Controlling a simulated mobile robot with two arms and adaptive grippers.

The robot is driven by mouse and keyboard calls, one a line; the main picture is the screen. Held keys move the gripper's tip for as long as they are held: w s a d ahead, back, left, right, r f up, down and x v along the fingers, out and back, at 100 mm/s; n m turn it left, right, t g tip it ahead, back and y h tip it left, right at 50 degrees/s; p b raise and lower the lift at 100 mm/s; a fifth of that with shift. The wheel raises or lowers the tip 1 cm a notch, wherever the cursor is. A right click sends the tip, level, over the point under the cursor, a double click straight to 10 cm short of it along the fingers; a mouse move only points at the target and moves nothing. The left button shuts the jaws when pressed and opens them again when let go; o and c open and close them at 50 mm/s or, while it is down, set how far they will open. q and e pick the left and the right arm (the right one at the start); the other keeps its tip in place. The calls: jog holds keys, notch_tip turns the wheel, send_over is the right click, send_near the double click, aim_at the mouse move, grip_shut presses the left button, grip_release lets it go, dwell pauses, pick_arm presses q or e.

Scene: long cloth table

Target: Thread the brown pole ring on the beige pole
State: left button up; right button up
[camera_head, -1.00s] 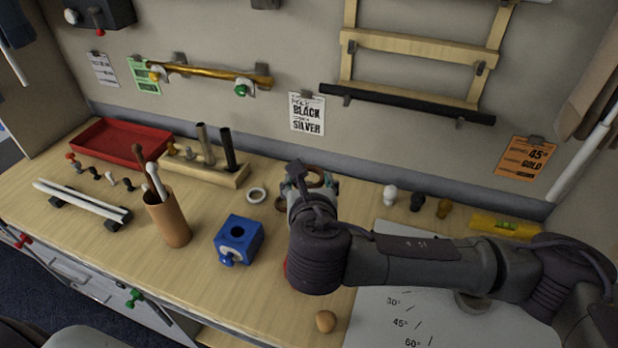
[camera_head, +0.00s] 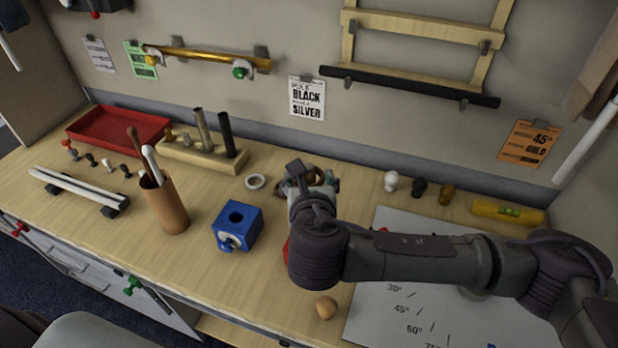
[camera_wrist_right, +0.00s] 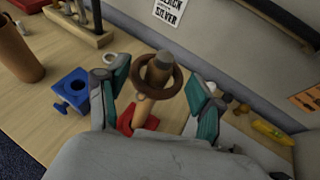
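My right gripper (camera_wrist_right: 160,92) hovers over the middle of the bench with its teal-padded fingers apart; it also shows in the head view (camera_head: 312,180), mostly hidden by its own arm. Between the fingers in the wrist view is a brown ring (camera_wrist_right: 178,82). It appears around a short tan cylinder with a greyish top (camera_wrist_right: 160,64); I cannot tell whether they touch. Small gaps seem to separate the ring from both fingers. A beige-grey pole (camera_head: 203,130) stands upright in a wooden rack (camera_head: 200,155) beside a black pole (camera_head: 227,135). My left gripper is out of view.
A pale ring (camera_head: 255,182) lies right of the rack. A blue block (camera_head: 238,228), a brown cup with sticks (camera_head: 167,208) and a red tray (camera_head: 118,130) are to the left. Small knobs (camera_head: 391,181) and a yellow level (camera_head: 508,212) are to the right.

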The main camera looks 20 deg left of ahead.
jog(key=o, duration=0.3)
jog(key=shift+o, duration=0.2)
jog(key=v, duration=1.2)
